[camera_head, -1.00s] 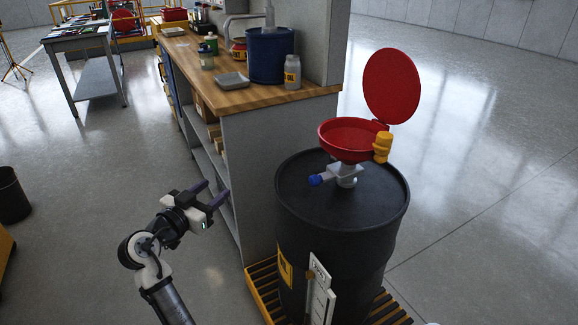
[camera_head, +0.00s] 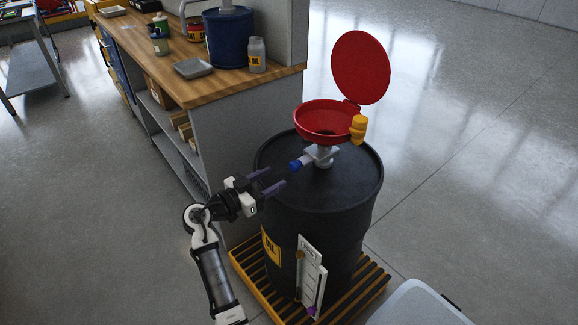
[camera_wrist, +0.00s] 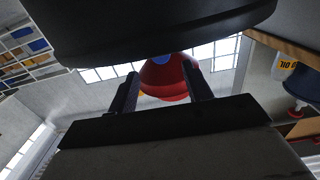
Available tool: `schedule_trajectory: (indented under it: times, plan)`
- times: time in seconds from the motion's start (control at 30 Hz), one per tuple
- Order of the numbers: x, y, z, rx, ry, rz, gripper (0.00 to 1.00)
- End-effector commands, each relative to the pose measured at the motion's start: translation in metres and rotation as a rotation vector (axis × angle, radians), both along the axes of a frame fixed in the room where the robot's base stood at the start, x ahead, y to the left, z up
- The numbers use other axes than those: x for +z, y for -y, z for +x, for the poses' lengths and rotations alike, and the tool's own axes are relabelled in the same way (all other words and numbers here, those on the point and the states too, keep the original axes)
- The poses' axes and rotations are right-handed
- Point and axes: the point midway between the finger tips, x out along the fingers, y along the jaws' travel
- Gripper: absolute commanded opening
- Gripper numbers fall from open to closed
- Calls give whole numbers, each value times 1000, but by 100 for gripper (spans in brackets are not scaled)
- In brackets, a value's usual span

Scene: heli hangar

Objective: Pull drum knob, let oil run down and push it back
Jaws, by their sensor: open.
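A black drum (camera_head: 320,200) stands on a slatted pallet. On its top sits a red funnel (camera_head: 325,133) with its round red lid (camera_head: 361,67) raised. Below the funnel is a grey valve fitting (camera_head: 320,157) with a blue knob (camera_head: 296,165) pointing left. My gripper (camera_head: 273,181) is open and empty, just left of and slightly below the knob, fingers pointing toward it with a gap between. In the wrist view, the fingers (camera_wrist: 160,90) are spread, with the blue knob (camera_wrist: 160,59) and red funnel (camera_wrist: 165,80) beyond, between the tips.
A wood-topped workbench (camera_head: 270,80) stands behind left, holding a blue container (camera_head: 228,40), a bottle (camera_head: 257,56) and a grey tray (camera_head: 193,68). A yellow-edged pallet (camera_head: 350,305) lies under the drum. A level gauge (camera_head: 310,277) is on the drum's front.

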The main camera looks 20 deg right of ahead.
Motion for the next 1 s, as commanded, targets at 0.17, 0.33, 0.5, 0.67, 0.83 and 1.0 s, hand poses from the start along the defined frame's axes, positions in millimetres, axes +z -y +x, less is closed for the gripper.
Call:
schedule_trajectory:
  times: [0.17, 0.33, 0.5, 0.67, 0.83, 1.0]
  plan:
    - [3, 35, 12, -3, 0, 0, 50]
    - [1, 56, 20, -1, 0, 0, 50]
    - [1, 65, 23, 0, 0, 0, 50]
    - [0, 66, 24, 1, 1, 0, 50]
    - [0, 66, 24, 1, 1, 0, 42]
    - [0, 65, 24, 1, 0, 0, 20]
